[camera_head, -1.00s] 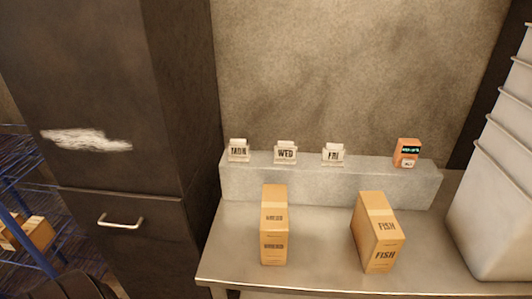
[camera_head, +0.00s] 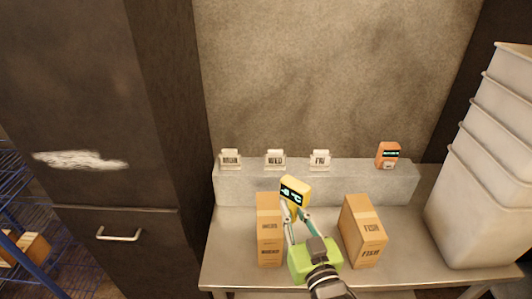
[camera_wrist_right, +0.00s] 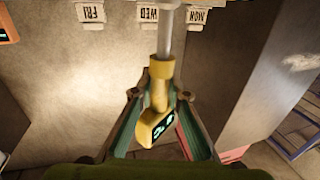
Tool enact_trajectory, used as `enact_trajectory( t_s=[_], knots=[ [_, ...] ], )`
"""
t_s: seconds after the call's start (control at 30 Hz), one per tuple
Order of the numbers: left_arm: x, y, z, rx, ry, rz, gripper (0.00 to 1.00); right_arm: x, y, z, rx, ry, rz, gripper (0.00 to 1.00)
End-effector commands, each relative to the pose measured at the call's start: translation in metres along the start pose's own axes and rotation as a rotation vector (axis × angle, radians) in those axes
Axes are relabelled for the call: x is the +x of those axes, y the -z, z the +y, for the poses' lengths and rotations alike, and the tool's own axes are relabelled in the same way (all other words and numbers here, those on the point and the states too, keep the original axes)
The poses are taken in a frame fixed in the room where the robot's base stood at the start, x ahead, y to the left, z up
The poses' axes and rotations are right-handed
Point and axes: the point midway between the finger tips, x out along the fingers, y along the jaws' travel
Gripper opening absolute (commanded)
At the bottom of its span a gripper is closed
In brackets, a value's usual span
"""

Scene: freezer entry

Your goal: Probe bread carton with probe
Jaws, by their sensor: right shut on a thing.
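The bread carton (camera_head: 269,240) is a tall tan box standing upright on the steel counter, left of the fish carton (camera_head: 363,235). The stem's tip is not visible. My left gripper is not in view.
A grey ledge (camera_head: 240,188) behind the cartons bears MON, WED and FRI tags (camera_head: 275,160) and an orange device (camera_head: 387,155) with a display. Stacked pale bins (camera_head: 480,190) stand at the right. A dark cabinet (camera_head: 115,160) bounds the left side.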

Motion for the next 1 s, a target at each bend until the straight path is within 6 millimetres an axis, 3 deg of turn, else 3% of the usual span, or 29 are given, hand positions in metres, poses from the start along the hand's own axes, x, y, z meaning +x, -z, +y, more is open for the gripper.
enact_trajectory(
  t_s=[0.03,0.1,0.23,0.37,0.67,1.0],
  knots=[
    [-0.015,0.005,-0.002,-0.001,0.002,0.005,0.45,0.018,0.023,-0.007,-0.005,0.022,0.008,0.0],
    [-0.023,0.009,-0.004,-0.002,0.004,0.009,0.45,0.037,0.036,-0.016,-0.008,0.048,0.005,0.0],
    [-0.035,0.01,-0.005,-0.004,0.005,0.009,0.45,0.065,0.058,-0.03,-0.015,0.086,-0.001,0.0],
    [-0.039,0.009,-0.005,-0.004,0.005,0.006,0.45,0.079,0.068,-0.037,-0.02,0.106,-0.006,0.0],
    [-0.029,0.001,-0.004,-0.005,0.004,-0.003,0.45,0.083,0.059,-0.039,-0.021,0.111,-0.008,0.0],
    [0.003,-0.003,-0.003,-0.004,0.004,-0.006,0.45,0.083,0.028,-0.038,-0.021,0.111,-0.007,0.0]
  ],
)
